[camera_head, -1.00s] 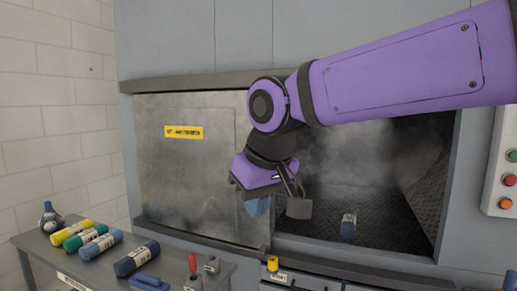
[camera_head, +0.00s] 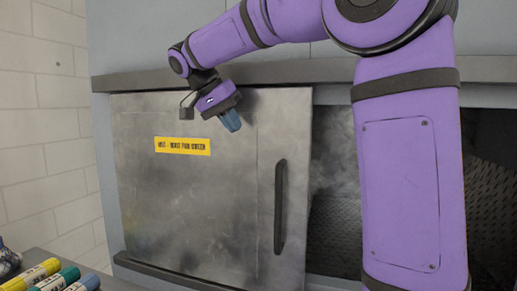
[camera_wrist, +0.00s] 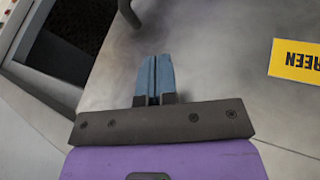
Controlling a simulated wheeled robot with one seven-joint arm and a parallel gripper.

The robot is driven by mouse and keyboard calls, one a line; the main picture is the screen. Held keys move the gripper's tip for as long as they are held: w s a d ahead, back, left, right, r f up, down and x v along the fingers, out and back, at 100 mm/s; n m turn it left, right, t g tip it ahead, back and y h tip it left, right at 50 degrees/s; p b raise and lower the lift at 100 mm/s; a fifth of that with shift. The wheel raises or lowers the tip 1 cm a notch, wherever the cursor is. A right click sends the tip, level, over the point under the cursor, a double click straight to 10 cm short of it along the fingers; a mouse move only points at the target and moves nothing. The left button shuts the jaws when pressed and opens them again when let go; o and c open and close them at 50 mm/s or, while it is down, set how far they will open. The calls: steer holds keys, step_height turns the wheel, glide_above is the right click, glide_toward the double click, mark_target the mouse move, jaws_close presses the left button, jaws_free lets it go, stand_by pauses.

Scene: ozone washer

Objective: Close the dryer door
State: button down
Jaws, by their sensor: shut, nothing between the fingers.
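The dryer door (camera_head: 195,205) is a scratched grey metal sliding panel. It covers the left part of the opening, and the right part (camera_head: 335,200) stands uncovered. Its black vertical bar handle (camera_head: 280,207) is near its right edge, and a yellow label (camera_head: 182,146) is at upper left. My gripper (camera_head: 231,121) is in front of the door's upper part, left of and above the handle. In the wrist view, its blue fingers (camera_wrist: 154,78) are together and empty over the door surface (camera_wrist: 215,55). The handle's end (camera_wrist: 130,14) shows at the top. I cannot tell whether the fingertips touch the door.
My own arm blocks much of the opening's right side. A dark textured floor (camera_head: 483,210) shows inside. Several coloured cylinders, one yellow (camera_head: 32,274), lie at lower left. A dark rail (camera_head: 220,77) runs above the door.

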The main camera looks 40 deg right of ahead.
mark_target(269, 157)
steer(key=x, duration=0.9)
steer(key=shift+s+d+f, duration=0.15)
steer(key=shift+f, duration=0.15)
steer(key=shift+s+d+f, duration=0.15)
steer(key=shift+s+d, duration=0.55)
steer(key=shift+s, duration=0.3)
steer(key=shift+s+d+f, duration=0.2)
steer(key=shift+s+d, duration=0.25)
steer(key=shift+s, duration=0.1)
